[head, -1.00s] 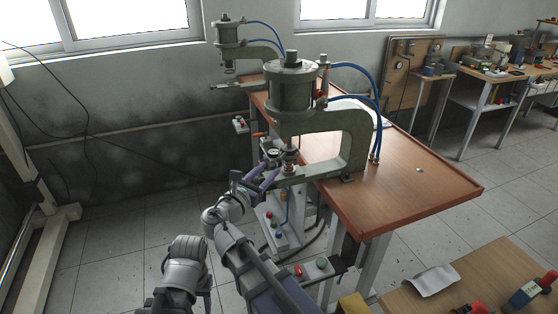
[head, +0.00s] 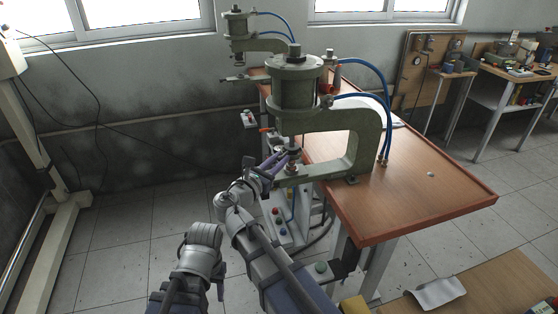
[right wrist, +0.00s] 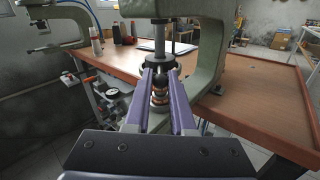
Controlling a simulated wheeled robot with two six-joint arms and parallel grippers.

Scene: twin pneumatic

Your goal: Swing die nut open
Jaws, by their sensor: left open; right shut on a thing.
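The near green press (head: 298,88) stands on the table with its C-frame open toward my right arm. My right gripper (head: 283,158) has purple fingers and is at the lower end of the press ram. In the right wrist view its fingers (right wrist: 160,76) are shut on the dark die nut (right wrist: 160,82) under the ram rod (right wrist: 158,38). Copper-coloured rings show below the nut between the fingers, which hide its sides. My left gripper (head: 220,287) hangs low at the left, away from the press. Only a small dark part of it shows.
A second press (head: 238,38) stands behind at the table's far end. The brown table (head: 420,195) is mostly clear to the right. Blue hoses (head: 377,88) run down behind the near press. A wooden bench (head: 490,285) is at front right.

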